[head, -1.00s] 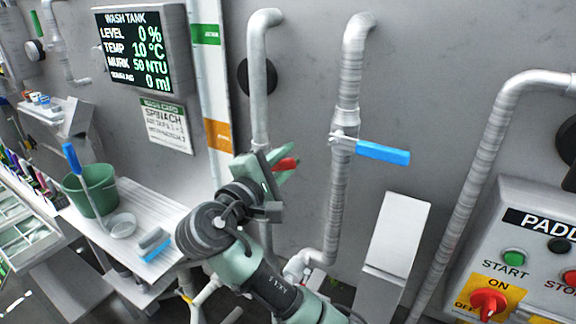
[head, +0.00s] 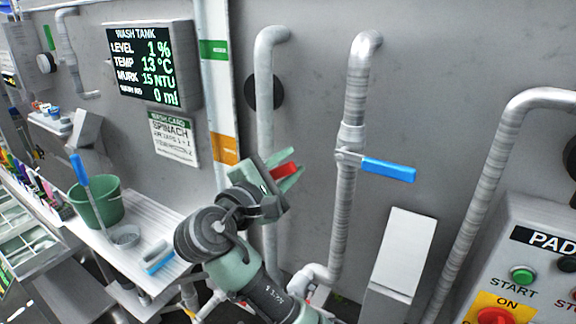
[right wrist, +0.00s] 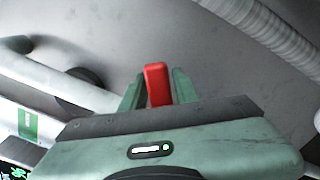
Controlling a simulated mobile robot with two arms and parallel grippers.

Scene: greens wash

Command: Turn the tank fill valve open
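A red lever handle (head: 286,169) sits at the left grey pipe (head: 265,130) and also shows in the right wrist view (right wrist: 157,84). My right gripper (head: 284,172) is at this handle, with a green finger close along each side; it appears closed on it. The joint of handle and pipe is hidden behind the gripper. A blue lever (head: 389,170) sticks out to the right from the middle pipe (head: 344,210), clear of the gripper. The wash tank display (head: 140,62) reads level 1 %, 13 °C and 15 NTU. My left gripper is out of view.
A paddle panel (head: 530,235) with buttons and a red switch stands at right.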

